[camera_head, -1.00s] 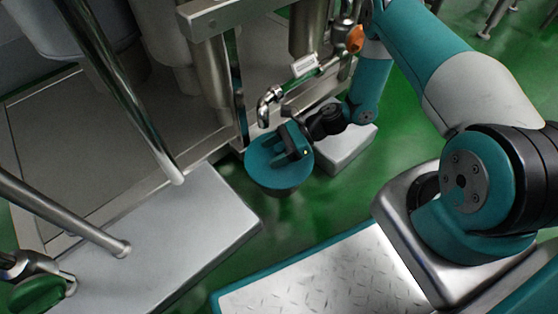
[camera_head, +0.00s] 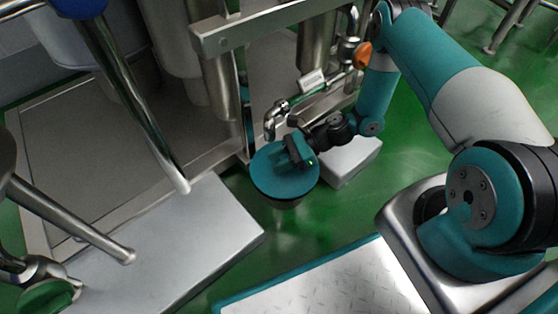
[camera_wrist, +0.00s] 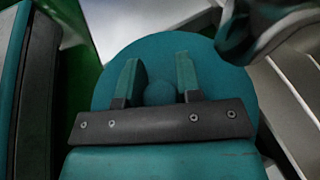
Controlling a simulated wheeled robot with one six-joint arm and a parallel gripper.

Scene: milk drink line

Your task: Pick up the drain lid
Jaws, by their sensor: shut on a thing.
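The drain lid is a round teal disc (camera_head: 285,187) with a small knob in its middle, seen in the wrist view (camera_wrist: 155,48). My gripper (camera_head: 291,158) is over the lid, its two fingers on either side of the knob (camera_wrist: 159,92). It is shut on the lid. A dark round shape shows just under the lid's near edge in the head view. I cannot tell how far the lid is above the floor.
A metal tap (camera_head: 272,122) stands close behind the lid. A grey block (camera_head: 353,163) is just right of it, and a grey step (camera_head: 190,235) is to the left. Steel posts and a frame (camera_head: 265,28) rise behind. Green floor (camera_head: 310,222) is clear in front.

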